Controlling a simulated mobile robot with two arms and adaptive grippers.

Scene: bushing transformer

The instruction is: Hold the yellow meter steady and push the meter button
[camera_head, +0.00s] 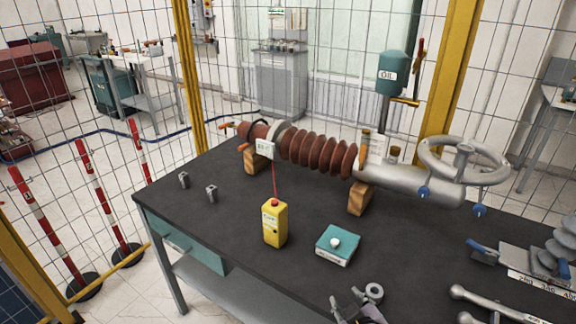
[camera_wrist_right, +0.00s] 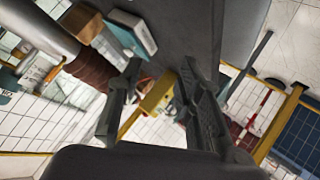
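The yellow meter (camera_head: 275,226) stands upright on the dark table, with a red button (camera_head: 274,203) on its top. A thin red line runs from the meter up to a white tag (camera_head: 264,150) by the bushing. My right gripper (camera_head: 355,302) is at the bottom edge of the head view, to the right of the meter and nearer to me, apart from it. In the right wrist view its two fingers are spread with nothing gripped, and the meter (camera_wrist_right: 155,97) shows beyond and between them, partly hidden. My left gripper is not in view.
A teal box with a white knob (camera_head: 338,245) sits right of the meter. The ribbed brown bushing (camera_head: 315,152) lies on wooden blocks behind it. Metal parts (camera_head: 495,305) lie at the right. Two small grey blocks (camera_head: 197,187) stand at the left. The table left of the meter is mostly clear.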

